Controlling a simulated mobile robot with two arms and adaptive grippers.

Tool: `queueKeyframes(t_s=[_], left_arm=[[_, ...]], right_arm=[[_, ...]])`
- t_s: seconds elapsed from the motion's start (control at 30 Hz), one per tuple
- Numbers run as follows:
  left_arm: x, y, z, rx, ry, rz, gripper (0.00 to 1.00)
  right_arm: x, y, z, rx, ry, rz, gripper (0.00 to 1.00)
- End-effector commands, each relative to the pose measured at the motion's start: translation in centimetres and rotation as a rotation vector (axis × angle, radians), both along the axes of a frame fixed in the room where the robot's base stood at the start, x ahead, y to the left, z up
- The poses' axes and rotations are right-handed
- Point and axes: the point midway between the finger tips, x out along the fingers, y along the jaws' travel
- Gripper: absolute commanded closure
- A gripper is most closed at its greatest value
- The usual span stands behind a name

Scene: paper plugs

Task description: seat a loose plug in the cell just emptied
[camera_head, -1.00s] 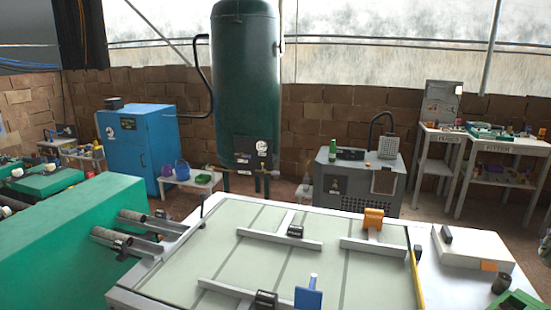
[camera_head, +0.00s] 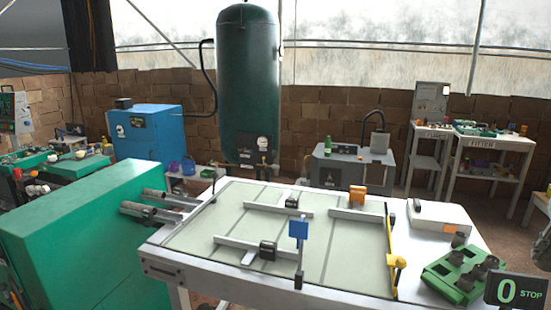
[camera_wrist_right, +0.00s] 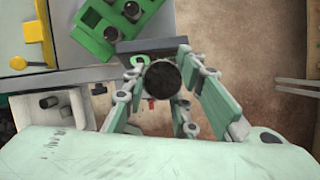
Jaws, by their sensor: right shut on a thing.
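The green tray (camera_head: 440,275) stands on the right end of the table in the head view. Which cell is empty is hard to tell. The right wrist view shows part of the tray (camera_wrist_right: 92,42) at the top, with a plug (camera_wrist_right: 132,11) standing in it. My right gripper (camera_wrist_right: 161,62) is shut on a dark round plug (camera_wrist_right: 162,79), seen end-on, below and right of the tray in the picture. My left gripper is in neither current view.
A dark display (camera_head: 517,291) reading "0 STOP" stands beside the tray, close to the held plug in the wrist view. A yellow fitting (camera_head: 396,262) is on the rail left of the tray. A white box (camera_head: 438,217) lies behind the tray.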

Motion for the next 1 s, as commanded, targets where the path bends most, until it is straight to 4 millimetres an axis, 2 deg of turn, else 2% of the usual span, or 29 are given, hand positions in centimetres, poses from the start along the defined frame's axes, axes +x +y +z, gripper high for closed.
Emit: queueKeyframes(t_s=[0.17, 0.37, 0.57, 0.77, 1.0], left_arm=[[-1.2, 0.1, -0.8, 0.002, 0.019, 0.000, 0.74], [-0.4, 0.1, -1.5, 0.002, 0.010, 0.001, 0.74], [-0.5, 0.1, -2.5, 0.002, 0.010, 0.001, 0.74], [-0.9, 0.1, -3.9, 0.002, 0.016, 0.001, 0.74], [-0.9, 0.1, -5.7, 0.002, 0.016, 0.001, 0.74]], right_arm=[[0.4, 2.6, -1.8, -0.002, 0.001, 0.176, 0.94], [0.8, 6.1, -3.9, -0.003, 0.002, 0.422, 0.94], [0.9, 10.7, -6.7, -0.004, 0.001, 0.746, 0.94], [0.1, 17.3, -10.6, -0.002, -0.001, 1.238, 0.94], [-2.6, 25.2, -15.0, -0.008, -0.004, 1.899, 0.94]])
